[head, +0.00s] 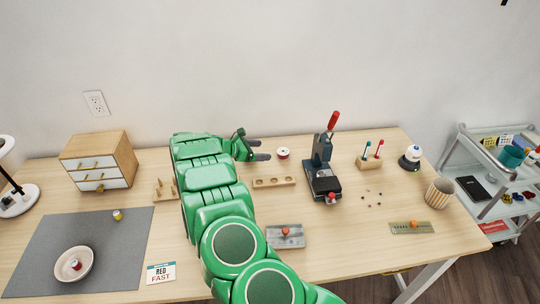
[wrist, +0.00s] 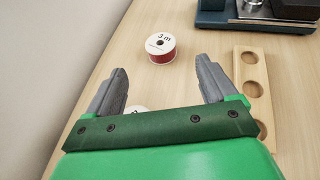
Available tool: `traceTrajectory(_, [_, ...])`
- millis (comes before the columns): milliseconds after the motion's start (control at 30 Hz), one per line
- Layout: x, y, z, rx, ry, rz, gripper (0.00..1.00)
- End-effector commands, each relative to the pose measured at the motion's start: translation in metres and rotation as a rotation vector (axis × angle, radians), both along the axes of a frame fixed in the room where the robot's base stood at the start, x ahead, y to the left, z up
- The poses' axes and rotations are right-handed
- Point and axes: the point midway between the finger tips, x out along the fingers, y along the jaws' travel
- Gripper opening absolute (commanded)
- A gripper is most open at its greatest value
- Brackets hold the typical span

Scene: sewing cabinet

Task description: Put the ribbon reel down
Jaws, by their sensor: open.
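The ribbon reel (head: 283,153), white with red ribbon and marked "3 m", rests flat on the wooden table. It also shows in the wrist view (wrist: 161,50), just beyond my fingertips and roughly centred between their lines. My gripper (head: 264,150) is open, with its grey fingers spread and pointing at the reel. In the wrist view the gripper (wrist: 162,68) holds nothing, and there is a gap between the fingertips and the reel. A small white thing (wrist: 136,109) shows behind the gripper's palm edge, mostly hidden.
A wooden block with round holes (head: 262,183) lies in front of the reel. A dark press with a red handle (head: 322,180) stands to the right. A drawer cabinet (head: 122,152), a grey mat (head: 40,240) and a dish (head: 60,277) are left. Table around the reel is clear.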

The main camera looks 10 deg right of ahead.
Motion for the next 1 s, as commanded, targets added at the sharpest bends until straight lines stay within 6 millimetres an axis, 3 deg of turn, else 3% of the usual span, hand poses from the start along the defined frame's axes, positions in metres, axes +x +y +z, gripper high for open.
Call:
traceTrajectory(200, [0.001,0.002,0.003,0.001,0.002,0.008,0.86])
traceTrajectory(367, [0.019,0.007,0.021,0.013,0.031,0.103,0.86])
traceTrajectory(700, [0.081,0.045,0.099,-0.006,0.145,0.545,0.86])
traceTrajectory(1000, [0.104,0.088,0.176,-0.12,0.234,0.953,0.86])
